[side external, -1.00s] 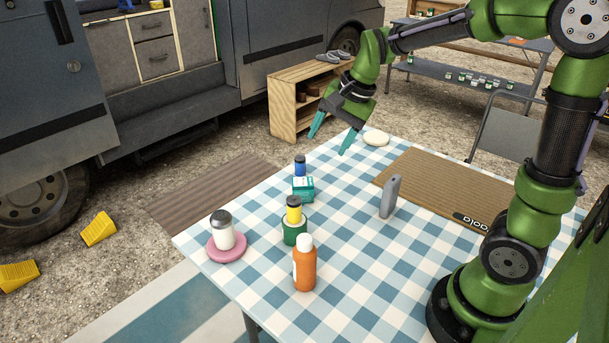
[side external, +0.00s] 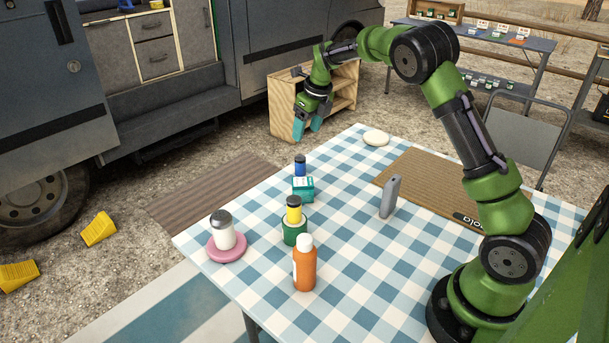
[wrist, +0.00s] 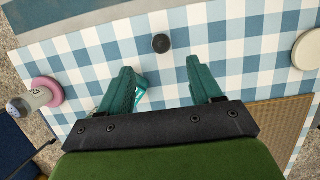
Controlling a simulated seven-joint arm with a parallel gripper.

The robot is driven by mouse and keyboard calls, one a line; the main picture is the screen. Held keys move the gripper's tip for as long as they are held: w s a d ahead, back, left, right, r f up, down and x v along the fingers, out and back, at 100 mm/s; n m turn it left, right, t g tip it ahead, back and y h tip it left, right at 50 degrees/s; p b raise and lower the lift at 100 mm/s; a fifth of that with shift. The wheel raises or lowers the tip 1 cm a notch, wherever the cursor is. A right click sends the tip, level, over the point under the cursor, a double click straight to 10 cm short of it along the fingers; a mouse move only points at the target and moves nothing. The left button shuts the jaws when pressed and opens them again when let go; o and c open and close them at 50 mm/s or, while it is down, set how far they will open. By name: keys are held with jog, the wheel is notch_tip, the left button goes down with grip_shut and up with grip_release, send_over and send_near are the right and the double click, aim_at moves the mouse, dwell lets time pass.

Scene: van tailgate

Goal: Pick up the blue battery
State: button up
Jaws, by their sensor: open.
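The blue battery (side external: 300,166), a small blue cylinder with a dark top, stands upright behind a teal and white box (side external: 303,187) near the van-side table edge. In the wrist view, only its round black top (wrist: 161,43) shows clearly, just ahead of the fingertips and roughly centred between them. My gripper (side external: 307,128) is open and empty, with teal fingers pointing down above the battery and apart from it. In the wrist view, the left finger of my gripper (wrist: 159,68) partly covers the box (wrist: 141,90).
An orange bottle (side external: 305,268), a shaker (side external: 222,231) on a pink disc (side external: 226,252) and an upright grey object (side external: 390,197) stand nearby. A white disc (side external: 376,138) and brown mat (side external: 425,180) lie right.

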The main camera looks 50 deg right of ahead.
aim_at(301, 156)
jog(key=x, duration=0.8)
jog(key=shift+f, duration=0.15)
jog(key=shift+x, duration=2.6)
jog(key=shift+s, duration=0.15)
jog(key=c, duration=1.1)
jog(key=shift+c, duration=0.2)
